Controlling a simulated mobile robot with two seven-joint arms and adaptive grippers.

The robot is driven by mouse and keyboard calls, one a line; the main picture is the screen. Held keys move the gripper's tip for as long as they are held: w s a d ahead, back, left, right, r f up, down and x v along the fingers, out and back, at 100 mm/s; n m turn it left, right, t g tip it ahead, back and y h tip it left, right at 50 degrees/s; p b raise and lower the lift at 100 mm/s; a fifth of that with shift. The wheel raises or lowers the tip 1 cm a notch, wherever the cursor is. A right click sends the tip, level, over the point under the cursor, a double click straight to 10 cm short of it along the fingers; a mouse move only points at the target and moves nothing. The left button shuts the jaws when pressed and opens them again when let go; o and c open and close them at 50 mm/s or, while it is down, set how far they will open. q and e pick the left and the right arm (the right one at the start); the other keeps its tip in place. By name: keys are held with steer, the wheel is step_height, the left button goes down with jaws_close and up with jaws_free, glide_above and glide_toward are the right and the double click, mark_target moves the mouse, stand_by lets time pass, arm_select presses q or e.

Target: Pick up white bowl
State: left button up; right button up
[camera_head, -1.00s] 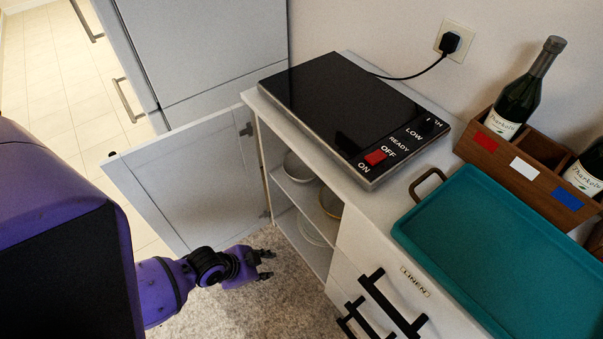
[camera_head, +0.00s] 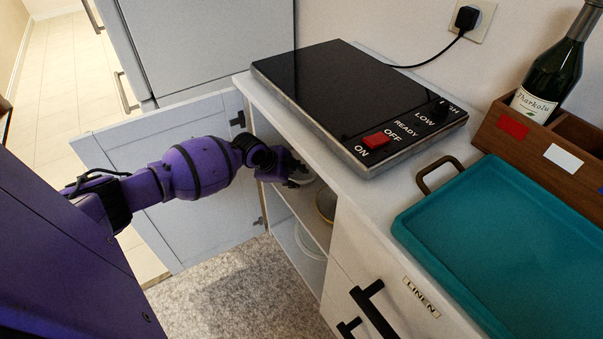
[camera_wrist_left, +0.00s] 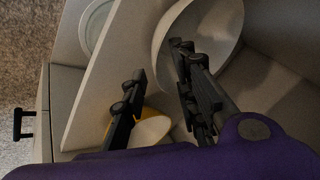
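The white bowl (camera_wrist_left: 228,28) is on the upper shelf inside the open cabinet. In the head view only part of the white bowl (camera_head: 304,179) shows, behind my left gripper (camera_head: 294,174) at the cabinet opening. In the wrist view my left gripper (camera_wrist_left: 158,82) is open, its fingers spread and nothing held between them. One finger overlaps the near part of the bowl; the other is to the left, over the shelf edge. I cannot tell whether the finger touches the bowl. My right gripper is out of view.
A yellow-rimmed bowl (camera_wrist_left: 152,128) is beside the white one on the shelf. A pale round dish (camera_head: 311,240) sits on the lower shelf. The open cabinet door (camera_head: 207,225) stands left, behind my arm. A hotplate (camera_head: 350,95) and teal tray (camera_head: 500,235) are on the counter.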

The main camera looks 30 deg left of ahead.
arm_select(q)
steer(key=x, duration=0.2)
steer(key=shift+w+f+b, duration=0.15)
steer(key=shift+f+b, duration=0.1)
steer(key=shift+b, duration=0.05)
steer(key=shift+d, duration=0.1)
jaws_close()
steer(key=shift+r, duration=0.1)
